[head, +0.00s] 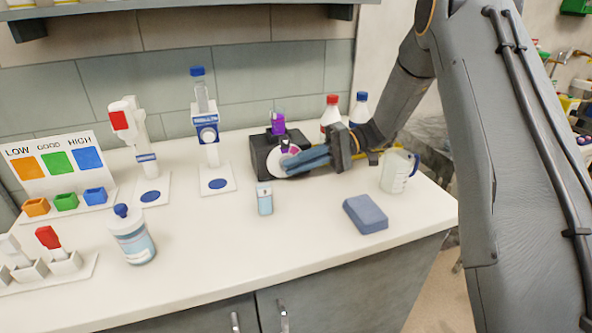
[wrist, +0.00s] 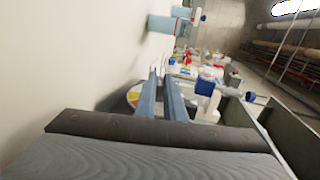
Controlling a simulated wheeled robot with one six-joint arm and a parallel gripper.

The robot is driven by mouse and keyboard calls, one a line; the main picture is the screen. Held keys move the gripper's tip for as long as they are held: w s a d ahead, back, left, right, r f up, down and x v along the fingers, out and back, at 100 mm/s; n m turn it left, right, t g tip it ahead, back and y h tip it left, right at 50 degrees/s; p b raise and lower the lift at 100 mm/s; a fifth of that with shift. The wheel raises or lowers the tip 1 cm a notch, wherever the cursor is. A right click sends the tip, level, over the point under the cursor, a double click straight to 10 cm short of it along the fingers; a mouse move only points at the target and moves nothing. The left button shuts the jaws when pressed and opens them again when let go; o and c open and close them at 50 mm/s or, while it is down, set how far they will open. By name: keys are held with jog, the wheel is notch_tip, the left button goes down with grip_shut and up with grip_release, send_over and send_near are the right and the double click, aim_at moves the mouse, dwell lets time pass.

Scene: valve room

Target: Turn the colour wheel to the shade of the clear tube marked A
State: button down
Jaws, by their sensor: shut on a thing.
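The colour wheel (head: 277,165) is a pale disc with coloured patches on the front of a black box (head: 260,150). A purple tube (head: 278,122) stands in the top of the box. I cannot read a mark A, and I see no clear tube at the box. My gripper (head: 289,164) reaches in from the right, its blue fingers shut on the wheel and covering much of its right side. In the wrist view, the wheel (wrist: 133,96) shows partly to the left of and behind the fingers (wrist: 160,75); its gripped part is hidden.
A white jug (head: 398,171) stands right. Bottles with red (head: 331,112) and blue caps (head: 360,108) stand behind my gripper. Stands and a colour chart (head: 57,162) are left.

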jog(key=shift+f+y+b, duration=0.1)
jog(key=shift+y+b, duration=0.2)
jog(key=shift+y, duration=0.1)
jog(key=c, duration=1.8)
grip_release()
jog(key=shift+c, duration=0.2)
